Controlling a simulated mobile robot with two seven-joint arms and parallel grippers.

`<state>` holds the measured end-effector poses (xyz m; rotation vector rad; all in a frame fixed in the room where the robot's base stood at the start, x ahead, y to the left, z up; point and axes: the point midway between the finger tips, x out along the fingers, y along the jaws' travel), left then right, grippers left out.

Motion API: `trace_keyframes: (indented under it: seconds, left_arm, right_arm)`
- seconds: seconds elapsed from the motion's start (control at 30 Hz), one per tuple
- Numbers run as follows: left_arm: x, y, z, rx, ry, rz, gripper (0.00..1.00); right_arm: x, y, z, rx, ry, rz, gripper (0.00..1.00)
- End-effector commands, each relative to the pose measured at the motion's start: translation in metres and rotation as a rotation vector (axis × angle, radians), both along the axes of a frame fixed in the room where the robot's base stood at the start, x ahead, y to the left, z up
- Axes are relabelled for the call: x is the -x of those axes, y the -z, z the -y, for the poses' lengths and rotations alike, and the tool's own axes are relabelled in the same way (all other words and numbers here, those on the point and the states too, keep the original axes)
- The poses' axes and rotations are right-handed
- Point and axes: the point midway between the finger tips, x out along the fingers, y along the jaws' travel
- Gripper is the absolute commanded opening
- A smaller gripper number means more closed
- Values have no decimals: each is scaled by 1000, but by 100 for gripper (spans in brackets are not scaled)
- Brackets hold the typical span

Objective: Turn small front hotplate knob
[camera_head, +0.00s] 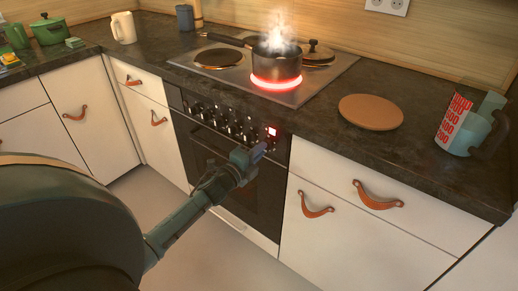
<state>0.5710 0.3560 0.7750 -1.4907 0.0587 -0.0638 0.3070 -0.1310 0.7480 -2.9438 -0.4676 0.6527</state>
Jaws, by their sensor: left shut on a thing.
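My left gripper (257,152) reaches to the right end of the black oven control panel (212,114). It is shut on a knob there, and the fingers hide most of that knob. Several other dark knobs (219,122) line the panel to the left. On the cooktop (240,77), the front right hotplate (276,83) glows red under a dark saucepan (278,64), and steam rises from it. My right gripper is not in view.
A left hotplate (219,58) is bare. Leather pulls (316,205) stick out from the drawers. The floor in front of the oven is clear.

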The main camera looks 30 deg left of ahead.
Motion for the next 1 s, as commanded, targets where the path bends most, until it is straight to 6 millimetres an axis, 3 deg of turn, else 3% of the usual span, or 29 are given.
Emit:
trace_keyframes:
  seconds: [0.47, 1.0]
  left_arm:
    - [0, -3, -1, 455, -2, -36, 0]
    - [0, -2, -1, 964, -2, -77, 0]
  right_arm:
    - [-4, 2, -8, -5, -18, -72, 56]
    - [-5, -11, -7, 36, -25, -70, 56]
